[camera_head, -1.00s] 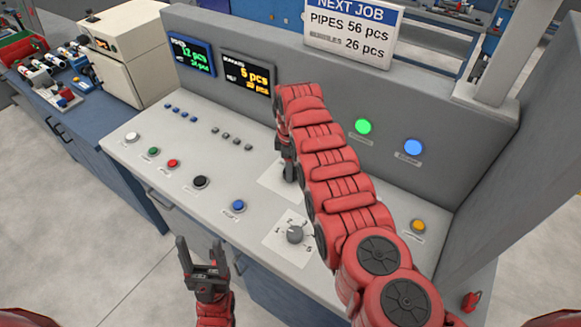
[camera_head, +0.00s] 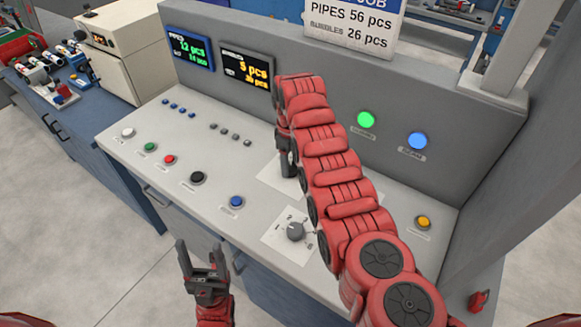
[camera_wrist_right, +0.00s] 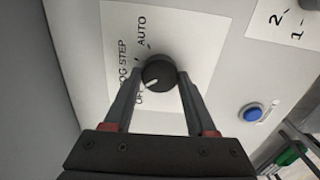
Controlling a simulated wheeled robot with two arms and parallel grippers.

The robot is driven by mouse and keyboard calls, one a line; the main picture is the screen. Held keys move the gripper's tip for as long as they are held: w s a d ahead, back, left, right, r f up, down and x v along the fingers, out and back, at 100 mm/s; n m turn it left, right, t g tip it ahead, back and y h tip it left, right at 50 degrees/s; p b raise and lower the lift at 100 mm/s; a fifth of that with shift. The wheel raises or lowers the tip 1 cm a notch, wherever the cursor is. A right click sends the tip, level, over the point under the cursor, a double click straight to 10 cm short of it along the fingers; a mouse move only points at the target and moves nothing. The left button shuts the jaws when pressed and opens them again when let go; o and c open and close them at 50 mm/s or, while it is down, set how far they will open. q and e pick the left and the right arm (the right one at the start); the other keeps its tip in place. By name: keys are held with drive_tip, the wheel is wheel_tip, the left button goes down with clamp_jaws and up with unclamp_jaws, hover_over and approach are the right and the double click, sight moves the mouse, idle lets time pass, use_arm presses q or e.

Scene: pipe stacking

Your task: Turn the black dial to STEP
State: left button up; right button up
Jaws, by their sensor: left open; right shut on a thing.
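The black dial (camera_wrist_right: 158,70) sits on a white label plate (camera_wrist_right: 185,30) in the right wrist view. Its white pointer line faces down-left, toward the partly covered OFF mark. STEP, JOG and AUTO are printed around it. My right gripper (camera_wrist_right: 158,78) is shut on the dial, one finger on each side. In the head view my right gripper (camera_head: 287,160) points down at the panel, and my right arm and gripper hide the dial. My left gripper (camera_head: 200,262) is open and empty, in front of the console's front edge.
A grey numbered selector knob (camera_head: 295,231) is close to my right arm. A blue button (camera_head: 236,202) is left of it, and a black button (camera_head: 198,177) further left. Two display screens (camera_head: 246,75) are on the upright panel behind.

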drive_tip(key=m+b, duration=0.4)
drive_tip(key=m, duration=0.1)
drive_tip(key=shift+f+m, duration=0.15)
drive_tip(key=shift+m, duration=0.15)
drive_tip(key=m+b, duration=0.2)
drive_tip(key=shift+m, duration=0.3)
drive_tip(key=shift+m+b, duration=0.55)
drive_tip(key=shift+m, duration=0.65)
drive_tip(key=shift+r, duration=0.2)
drive_tip(key=o, duration=1.4)
drive_tip(key=shift+r, duration=0.1)
